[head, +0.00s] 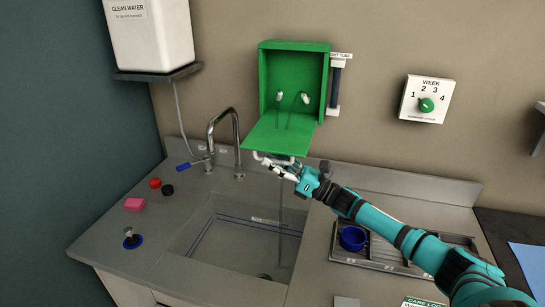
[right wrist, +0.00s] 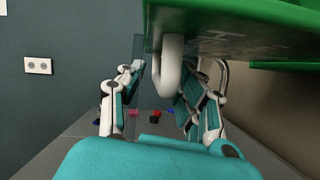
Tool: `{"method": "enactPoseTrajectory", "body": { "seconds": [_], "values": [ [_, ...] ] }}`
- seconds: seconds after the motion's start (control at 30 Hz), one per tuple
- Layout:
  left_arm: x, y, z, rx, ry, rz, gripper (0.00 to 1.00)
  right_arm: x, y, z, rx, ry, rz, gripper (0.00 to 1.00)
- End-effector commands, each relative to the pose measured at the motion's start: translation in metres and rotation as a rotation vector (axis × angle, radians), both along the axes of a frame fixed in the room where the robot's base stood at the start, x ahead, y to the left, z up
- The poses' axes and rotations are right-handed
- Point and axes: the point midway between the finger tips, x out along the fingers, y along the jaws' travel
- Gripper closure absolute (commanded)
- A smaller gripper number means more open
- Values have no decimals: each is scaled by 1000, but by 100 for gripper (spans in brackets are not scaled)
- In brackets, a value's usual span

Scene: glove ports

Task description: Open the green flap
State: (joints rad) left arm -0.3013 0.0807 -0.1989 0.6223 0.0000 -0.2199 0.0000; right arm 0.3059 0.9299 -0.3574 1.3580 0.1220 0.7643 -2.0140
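The green flap (head: 275,136) is hinged at the bottom of a green wall box (head: 294,75). It is swung down and sticks out toward me, so the box's inside shows. A white bar handle (head: 262,157) is at the flap's outer edge; in the right wrist view the handle (right wrist: 172,68) hangs under the green flap (right wrist: 235,38). My right gripper (head: 281,171) is just below that edge. In the right wrist view its two fingers (right wrist: 165,98) are spread, with the handle between them, nearer the right finger. My left gripper is out of view.
Two pale-tipped hooks (head: 303,98) are inside the box. A faucet (head: 223,130) and sink (head: 235,240) lie below left. A tray (head: 385,259) with a blue cup (head: 352,238) is at right. A dark tube (head: 335,88) stands beside the box.

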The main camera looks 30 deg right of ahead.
Motion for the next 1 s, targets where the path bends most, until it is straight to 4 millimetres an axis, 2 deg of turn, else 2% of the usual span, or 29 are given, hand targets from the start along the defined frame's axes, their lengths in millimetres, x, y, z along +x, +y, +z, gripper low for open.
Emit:
{"method": "enactPoseTrajectory", "body": {
  "seconds": [0.37, 0.6, 0.63, 1.0],
  "values": [
    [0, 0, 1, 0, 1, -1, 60, 4, 3, 1, -1, 1, 0, 67],
    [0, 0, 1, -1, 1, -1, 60, 4, 3, 1, -1, 1, 0, 98],
    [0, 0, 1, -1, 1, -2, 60, 4, 3, 1, -1, 1, 0, 100],
    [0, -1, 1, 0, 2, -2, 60, 4, 3, 2, -1, 1, 0, 100]
  ]
}}
